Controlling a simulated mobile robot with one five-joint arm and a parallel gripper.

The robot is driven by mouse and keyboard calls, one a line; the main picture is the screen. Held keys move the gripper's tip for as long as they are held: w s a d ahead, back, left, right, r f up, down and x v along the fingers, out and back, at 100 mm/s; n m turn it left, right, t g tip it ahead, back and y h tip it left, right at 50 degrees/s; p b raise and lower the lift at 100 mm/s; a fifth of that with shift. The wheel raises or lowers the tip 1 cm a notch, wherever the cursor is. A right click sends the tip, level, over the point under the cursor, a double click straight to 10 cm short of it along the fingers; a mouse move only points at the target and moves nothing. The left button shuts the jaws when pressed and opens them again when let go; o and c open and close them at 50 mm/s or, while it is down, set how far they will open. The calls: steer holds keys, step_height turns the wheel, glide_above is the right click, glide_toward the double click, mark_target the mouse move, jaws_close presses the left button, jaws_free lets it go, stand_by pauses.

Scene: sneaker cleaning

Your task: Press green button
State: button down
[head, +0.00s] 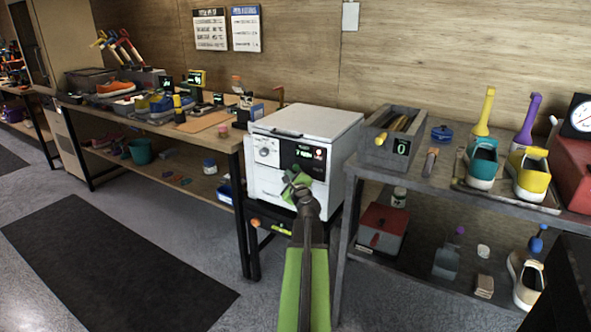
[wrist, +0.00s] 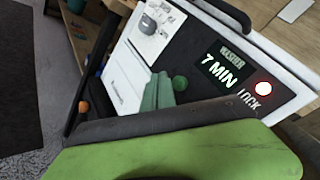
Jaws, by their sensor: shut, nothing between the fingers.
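The white washer (head: 305,140) stands between the two workbenches, with a dial and a black display panel on its front. In the wrist view its panel reads "WASHER 7 MIN" (wrist: 222,70), with a lit red lock light (wrist: 263,88). A round dark green button (wrist: 180,83) sits on the black panel, left of the display. My gripper (head: 296,180) is in front of the washer's front, below the dial and display. In the wrist view its green fingers (wrist: 158,92) are shut and empty, just left of the button. I cannot tell whether they touch the panel. The button is not clear in the head view.
The right bench holds a grey bin (head: 388,140) and sneakers (head: 482,165) on a tray. The left bench (head: 150,115) carries shoes, brushes and small displays. Shelves below hold a teal bucket (head: 141,151) and a red box (head: 383,228). A dark mat (head: 110,265) lies on open floor.

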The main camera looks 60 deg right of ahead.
steer(key=a, duration=0.3)
steer(key=shift+a, duration=0.2)
stand_by(0.6)
